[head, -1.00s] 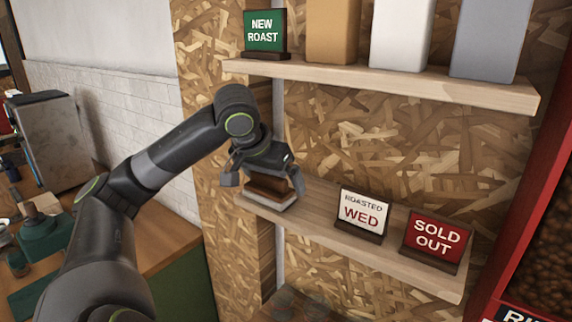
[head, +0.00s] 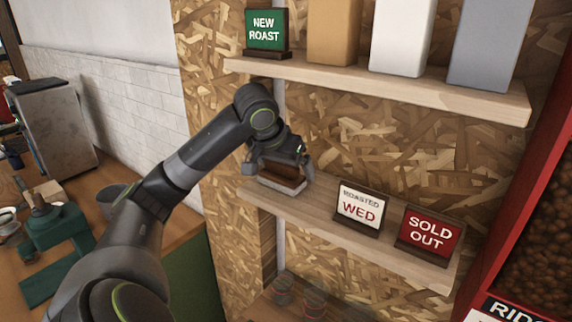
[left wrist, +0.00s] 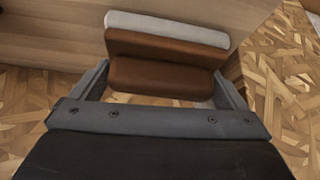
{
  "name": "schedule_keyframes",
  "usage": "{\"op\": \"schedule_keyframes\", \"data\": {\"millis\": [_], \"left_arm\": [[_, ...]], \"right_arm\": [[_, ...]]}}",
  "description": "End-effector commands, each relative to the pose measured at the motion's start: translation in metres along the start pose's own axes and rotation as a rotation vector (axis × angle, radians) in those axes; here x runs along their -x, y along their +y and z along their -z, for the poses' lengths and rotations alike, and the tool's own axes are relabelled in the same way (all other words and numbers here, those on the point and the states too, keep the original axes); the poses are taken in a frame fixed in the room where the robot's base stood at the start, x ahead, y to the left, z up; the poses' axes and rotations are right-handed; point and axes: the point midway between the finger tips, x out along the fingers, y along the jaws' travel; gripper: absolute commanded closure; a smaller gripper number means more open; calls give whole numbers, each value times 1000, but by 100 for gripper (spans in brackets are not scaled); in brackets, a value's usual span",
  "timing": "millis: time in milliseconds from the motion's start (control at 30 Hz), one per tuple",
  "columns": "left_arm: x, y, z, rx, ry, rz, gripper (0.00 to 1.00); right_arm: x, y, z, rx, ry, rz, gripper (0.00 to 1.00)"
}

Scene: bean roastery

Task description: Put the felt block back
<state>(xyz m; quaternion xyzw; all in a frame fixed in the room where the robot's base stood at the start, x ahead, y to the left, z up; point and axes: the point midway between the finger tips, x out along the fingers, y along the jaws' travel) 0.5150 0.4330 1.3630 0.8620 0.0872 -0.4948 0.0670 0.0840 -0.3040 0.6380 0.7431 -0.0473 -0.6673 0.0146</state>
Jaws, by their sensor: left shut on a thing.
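The felt block (head: 283,184), a brown block with a pale felt layer under it, is at the left end of the lower shelf (head: 330,225). My left gripper (head: 279,172) is shut on it from above, one finger on each side. In the left wrist view the brown part (left wrist: 165,75) lies between the fingers of my left gripper (left wrist: 160,88), with the pale felt (left wrist: 165,28) beyond. I cannot tell whether the felt touches the shelf. My right gripper is not in view.
A white "ROASTED WED" sign (head: 359,207) and a red "SOLD OUT" sign (head: 429,232) stand to the right on the lower shelf. The upper shelf (head: 400,88) overhangs, holding a green sign (head: 265,28) and several bags. A wood-chip board wall is behind.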

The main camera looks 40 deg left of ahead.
Motion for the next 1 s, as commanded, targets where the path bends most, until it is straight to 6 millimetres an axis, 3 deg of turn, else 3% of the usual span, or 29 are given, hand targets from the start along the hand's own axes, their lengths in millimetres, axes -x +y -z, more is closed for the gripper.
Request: {"op": "schedule_keyframes", "data": {"millis": [100, 133, 433, 600, 1000], "left_arm": [[-2, 0, -1, 0, 0, 0, 41], [-2, 0, -1, 0, 1, 0, 1], [1, 0, 0, 0, 1, 0, 0], [10, 0, -1, -2, 6, 1, 0], [33, -4, -42, -2, 2, 6, 0]], "right_arm": [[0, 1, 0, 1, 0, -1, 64], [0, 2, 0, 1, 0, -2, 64], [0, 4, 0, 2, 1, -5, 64], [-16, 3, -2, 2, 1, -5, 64], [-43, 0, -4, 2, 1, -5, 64]]}}
